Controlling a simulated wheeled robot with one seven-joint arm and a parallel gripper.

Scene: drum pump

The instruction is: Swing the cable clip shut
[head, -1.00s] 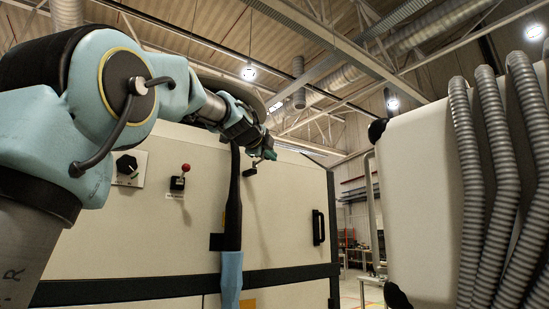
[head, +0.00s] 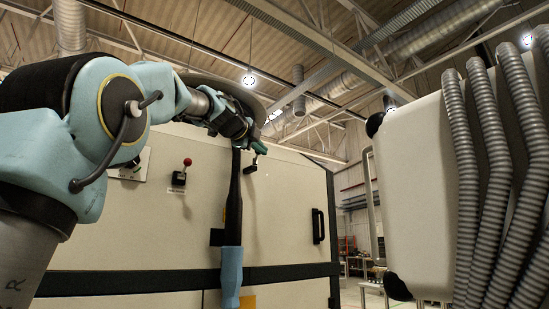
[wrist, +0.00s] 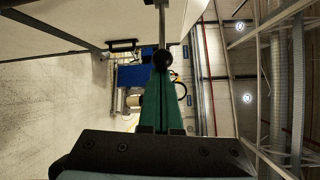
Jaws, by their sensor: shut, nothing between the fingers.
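A black cable (head: 235,190) hangs upright on the front of the cream cabinet. A small dark lever with a knob (head: 252,167) stands out just right of the cable's upper part; I cannot tell whether it belongs to the cable clip. My gripper (head: 263,150), with green fingers, is just above and right of that knob. In the wrist view the green fingers (wrist: 161,80) are shut and empty. A black ball on a thin rod (wrist: 161,58) shows at their tips; I cannot tell whether they touch. The clip itself is not clearly seen.
The cream cabinet (head: 280,220) carries a red-knobbed lever (head: 187,162) and a black handle (head: 318,226). A light blue sleeve (head: 232,275) surrounds the cable's lower part. A white housing (head: 415,190) with grey corrugated hoses (head: 497,150) stands close at the right.

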